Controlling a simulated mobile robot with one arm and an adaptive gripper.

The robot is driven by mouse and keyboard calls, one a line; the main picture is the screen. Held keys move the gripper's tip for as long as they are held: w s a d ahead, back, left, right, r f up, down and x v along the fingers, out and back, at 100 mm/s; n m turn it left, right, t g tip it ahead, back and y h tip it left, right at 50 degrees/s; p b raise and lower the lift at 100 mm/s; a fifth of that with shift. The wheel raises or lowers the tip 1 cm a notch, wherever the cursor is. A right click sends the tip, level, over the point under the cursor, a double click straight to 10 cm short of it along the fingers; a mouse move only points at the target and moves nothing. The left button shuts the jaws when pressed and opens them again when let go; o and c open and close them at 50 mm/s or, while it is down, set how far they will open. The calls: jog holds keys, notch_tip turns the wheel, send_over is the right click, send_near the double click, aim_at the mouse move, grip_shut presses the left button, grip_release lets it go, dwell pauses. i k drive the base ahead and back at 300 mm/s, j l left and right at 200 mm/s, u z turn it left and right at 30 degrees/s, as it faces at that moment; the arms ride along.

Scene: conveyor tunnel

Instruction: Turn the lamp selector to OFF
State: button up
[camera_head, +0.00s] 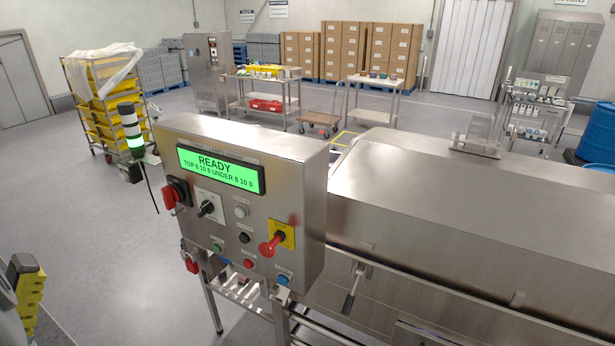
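A steel control box (301,185) faces me with a lit green display (220,169) that reads READY. Below the display, a black rotary knob (207,208) sits on a white plate. It looks like a selector, its handle tilted, but its labels are too small to read, so I cannot tell its position or confirm it is the lamp selector. A red rotary handle (171,196) is on the box's left side. My gripper is not in view.
Several push buttons (240,211) surround the knob. A signal tower (131,128) with a lit green segment stands left of the box. A long steel tunnel cover (480,200) extends right. A yellow-and-black object (29,297) is at lower left. Open floor (100,235) lies left.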

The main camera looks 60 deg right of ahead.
aim_at(206, 206)
jog(key=i+l+z, duration=0.25)
jog(key=i, duration=0.25)
jog(key=i+l+z, duration=0.25)
jog(key=i+l, duration=0.15)
jog(key=i, duration=0.1)
